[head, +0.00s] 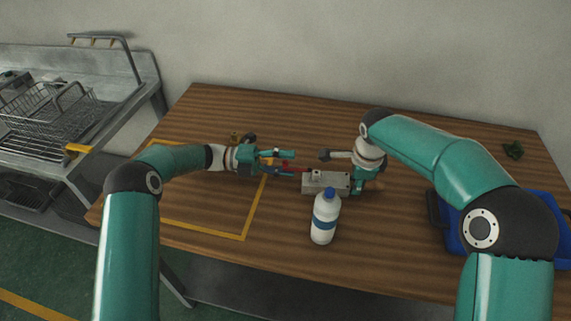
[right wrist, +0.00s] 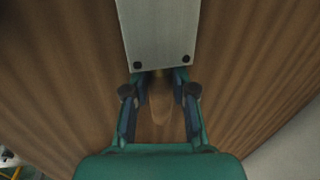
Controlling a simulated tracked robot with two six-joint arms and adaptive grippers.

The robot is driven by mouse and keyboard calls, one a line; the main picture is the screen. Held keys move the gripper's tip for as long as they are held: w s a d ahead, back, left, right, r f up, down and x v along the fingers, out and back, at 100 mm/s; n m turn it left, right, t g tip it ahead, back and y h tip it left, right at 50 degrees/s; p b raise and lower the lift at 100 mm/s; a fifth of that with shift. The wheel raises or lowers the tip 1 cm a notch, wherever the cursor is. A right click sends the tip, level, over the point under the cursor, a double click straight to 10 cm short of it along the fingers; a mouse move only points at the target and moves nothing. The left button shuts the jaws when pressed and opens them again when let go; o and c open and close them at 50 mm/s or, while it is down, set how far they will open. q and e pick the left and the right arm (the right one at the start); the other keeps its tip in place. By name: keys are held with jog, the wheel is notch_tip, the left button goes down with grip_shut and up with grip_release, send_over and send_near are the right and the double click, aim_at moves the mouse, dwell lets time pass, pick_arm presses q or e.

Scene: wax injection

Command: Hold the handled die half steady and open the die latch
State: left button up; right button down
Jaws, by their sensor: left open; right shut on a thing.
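The die (head: 318,184) is a grey metal block lying on the wooden table near its middle. A thin red part, which may be the latch, sticks out from its left side. My right gripper (head: 353,183) is at the die's right end.
A white bottle (head: 323,226) with a blue cap and band stands just in front of the die. A blue tray (head: 453,242) lies at the right. A yellow outline (head: 205,229) marks the table's left part. A sink with wire racks (head: 50,108) stands far left.

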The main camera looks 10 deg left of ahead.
aim_at(286, 161)
pick_arm(q)
notch_tip(286, 161, up, 10)
jog(key=shift+f, duration=0.15)
pick_arm(e)
jog(key=shift+s+f, duration=0.2)
pick_arm(q)
jog(key=shift+f, duration=0.1)
jog(key=shift+f, duration=0.15)
pick_arm(e)
jog(key=c, duration=1)
grip_release()
jog(key=shift+w, duration=0.1)
jog(key=shift+o, duration=0.7)
jog(key=shift+r, duration=0.15)
